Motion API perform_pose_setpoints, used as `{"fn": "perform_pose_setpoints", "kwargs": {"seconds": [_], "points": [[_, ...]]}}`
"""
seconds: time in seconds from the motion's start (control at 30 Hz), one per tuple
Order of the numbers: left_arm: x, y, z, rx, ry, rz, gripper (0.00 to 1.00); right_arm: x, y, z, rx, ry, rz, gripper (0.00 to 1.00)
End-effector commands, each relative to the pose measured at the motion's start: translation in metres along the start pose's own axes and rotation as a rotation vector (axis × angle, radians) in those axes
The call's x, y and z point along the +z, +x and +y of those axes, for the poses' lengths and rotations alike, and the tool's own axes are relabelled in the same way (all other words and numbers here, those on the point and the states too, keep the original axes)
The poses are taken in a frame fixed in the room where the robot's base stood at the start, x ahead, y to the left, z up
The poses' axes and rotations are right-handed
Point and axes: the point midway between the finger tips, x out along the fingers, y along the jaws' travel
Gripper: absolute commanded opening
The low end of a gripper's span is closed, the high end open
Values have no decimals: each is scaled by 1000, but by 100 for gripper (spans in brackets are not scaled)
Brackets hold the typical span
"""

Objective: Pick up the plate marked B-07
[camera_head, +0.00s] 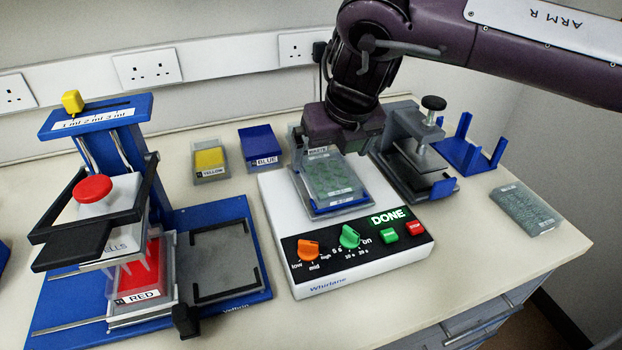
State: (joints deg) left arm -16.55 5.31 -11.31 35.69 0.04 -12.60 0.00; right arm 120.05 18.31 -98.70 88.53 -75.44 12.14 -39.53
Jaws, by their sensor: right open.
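A clear plate with a green tint (333,178) sits on the platform of the white shaker (370,258). Its small labels are too small to read. A second, similar plate (526,209) lies on the bench at the right, near the edge; its label is also unreadable. I cannot tell which plate is marked B-07. My right gripper (331,152) is open, pointing down over the back part of the shaker's plate. Its body hides the rear of the platform, and I cannot tell whether it touches the plate. My left gripper is not in view.
The shaker's display reads DONE. A blue pipetting stand (222,215) with a red tip box (140,278) fills the left. YELLOW (209,160) and BLUE (261,146) boxes stand behind. A grey clamp device (405,150) and an empty blue holder (470,152) stand right of the shaker.

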Motion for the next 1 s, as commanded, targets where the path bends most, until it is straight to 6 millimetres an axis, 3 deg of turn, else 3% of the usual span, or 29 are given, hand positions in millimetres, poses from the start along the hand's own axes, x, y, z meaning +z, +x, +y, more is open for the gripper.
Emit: {"fn": "perform_pose_setpoints", "kwargs": {"seconds": [0.17, 0.43, 0.7, 0.97, 1.0], "points": [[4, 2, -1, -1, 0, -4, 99, 0, 4, -10, -22, 5, 7, 100], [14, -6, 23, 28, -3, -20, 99, 4, 34, -9, -20, 5, 6, 100], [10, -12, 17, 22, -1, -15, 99, 7, 70, -9, -19, 5, 3, 100], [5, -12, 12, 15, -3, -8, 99, 7, 73, -10, -19, 5, 2, 100], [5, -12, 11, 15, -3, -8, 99, 7, 73, -9, -19, 5, 2, 95]]}}
